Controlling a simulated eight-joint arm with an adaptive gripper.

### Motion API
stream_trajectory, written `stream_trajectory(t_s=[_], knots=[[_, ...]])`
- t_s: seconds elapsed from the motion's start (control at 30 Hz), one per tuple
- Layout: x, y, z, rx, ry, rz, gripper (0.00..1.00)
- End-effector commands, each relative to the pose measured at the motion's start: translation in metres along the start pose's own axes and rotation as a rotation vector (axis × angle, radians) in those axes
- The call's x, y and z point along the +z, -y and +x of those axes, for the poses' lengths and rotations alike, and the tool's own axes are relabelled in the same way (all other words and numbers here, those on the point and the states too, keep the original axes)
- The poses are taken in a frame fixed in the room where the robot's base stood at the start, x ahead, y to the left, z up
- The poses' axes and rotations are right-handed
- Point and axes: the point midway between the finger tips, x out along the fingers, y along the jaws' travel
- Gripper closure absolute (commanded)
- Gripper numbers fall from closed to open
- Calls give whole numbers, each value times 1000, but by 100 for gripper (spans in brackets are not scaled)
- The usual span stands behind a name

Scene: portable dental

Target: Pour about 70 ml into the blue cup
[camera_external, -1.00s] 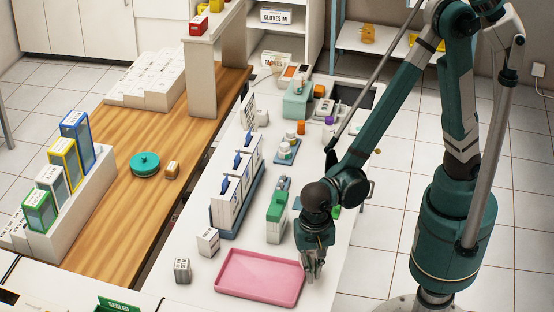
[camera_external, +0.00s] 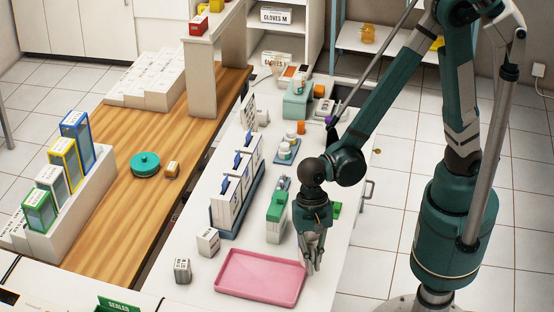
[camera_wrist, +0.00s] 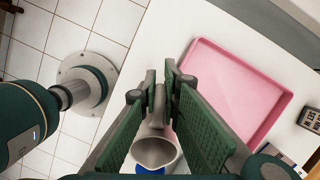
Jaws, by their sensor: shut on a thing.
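My gripper (camera_external: 313,262) hangs just right of the pink tray's right side in the external view. In the wrist view its green fingers (camera_wrist: 161,85) are closed on the handle of a small pale grey pouring vessel (camera_wrist: 155,152). The vessel's round mouth faces the camera, and I cannot make out its contents. A bit of blue (camera_wrist: 150,170) shows just below the vessel's rim; it may be the blue cup, mostly hidden. I cannot tell whether the two touch. In the external view the vessel and cup are not clearly visible behind my gripper.
The empty pink tray (camera_external: 261,252) lies on the white counter, also in the wrist view (camera_wrist: 205,52). Small labelled boxes (camera_external: 208,241) stand left of it. The counter's right edge is close.

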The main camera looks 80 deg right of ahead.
Motion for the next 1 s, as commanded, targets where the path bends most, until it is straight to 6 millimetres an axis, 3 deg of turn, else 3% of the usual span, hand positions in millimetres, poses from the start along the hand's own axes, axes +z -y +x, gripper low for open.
stream_trajectory(t_s=[0.37,0.63,1.0], knots=[[-17,-1,-31,-23,241,1,100],[-31,-2,-34,-35,380,-4,100],[-37,-4,-38,-44,494,-8,100]])
